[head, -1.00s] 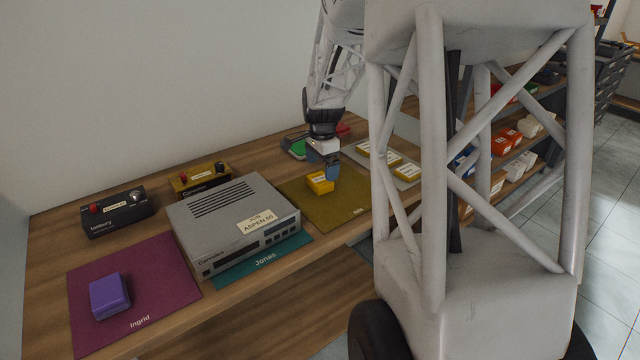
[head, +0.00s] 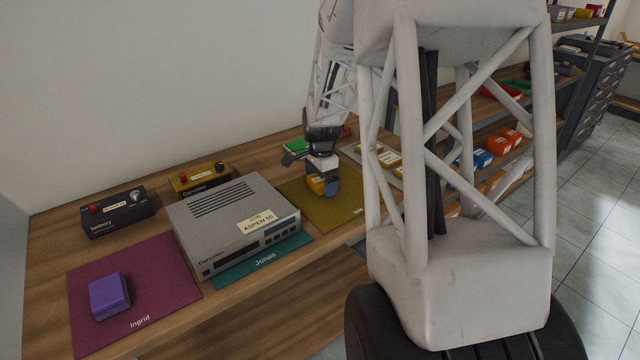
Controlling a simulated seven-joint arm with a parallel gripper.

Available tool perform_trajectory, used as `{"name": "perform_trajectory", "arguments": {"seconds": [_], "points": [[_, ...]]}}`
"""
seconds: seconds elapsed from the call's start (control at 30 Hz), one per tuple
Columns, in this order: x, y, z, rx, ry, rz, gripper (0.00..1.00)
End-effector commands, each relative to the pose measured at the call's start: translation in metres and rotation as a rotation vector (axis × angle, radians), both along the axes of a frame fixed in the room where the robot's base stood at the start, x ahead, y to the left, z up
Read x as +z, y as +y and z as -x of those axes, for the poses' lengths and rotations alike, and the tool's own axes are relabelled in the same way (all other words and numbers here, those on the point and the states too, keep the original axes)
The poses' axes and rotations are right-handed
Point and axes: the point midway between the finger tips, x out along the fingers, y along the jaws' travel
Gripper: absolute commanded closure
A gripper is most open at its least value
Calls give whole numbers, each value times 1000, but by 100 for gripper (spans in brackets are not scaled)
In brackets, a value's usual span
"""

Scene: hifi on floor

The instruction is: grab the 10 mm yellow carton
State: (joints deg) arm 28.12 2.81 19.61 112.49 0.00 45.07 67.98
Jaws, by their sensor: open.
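Several other yellow cartons (head: 389,158) with pale labels lie on a light tray farther right, partly behind my arm. The size labels are too small to read.
The grey hi-fi unit (head: 232,225) stands on a teal mat (head: 262,262). A purple block (head: 109,296) lies on a magenta mat (head: 135,262). A black box (head: 117,212) and a yellow box (head: 200,178) stand behind. A green item (head: 296,146) lies near the wall.

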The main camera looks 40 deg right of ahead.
Motion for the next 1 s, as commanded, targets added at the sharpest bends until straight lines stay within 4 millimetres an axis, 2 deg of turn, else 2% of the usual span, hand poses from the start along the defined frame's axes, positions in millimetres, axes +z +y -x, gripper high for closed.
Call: {"name": "perform_trajectory", "arguments": {"seconds": [0.47, 0.8, 1.0], "points": [[0, 0, 0, 0, 0, 0, 0], [1, 0, 0, 0, 0, 0, 50], [1, 0, 0, 0, 0, 0, 50]]}}
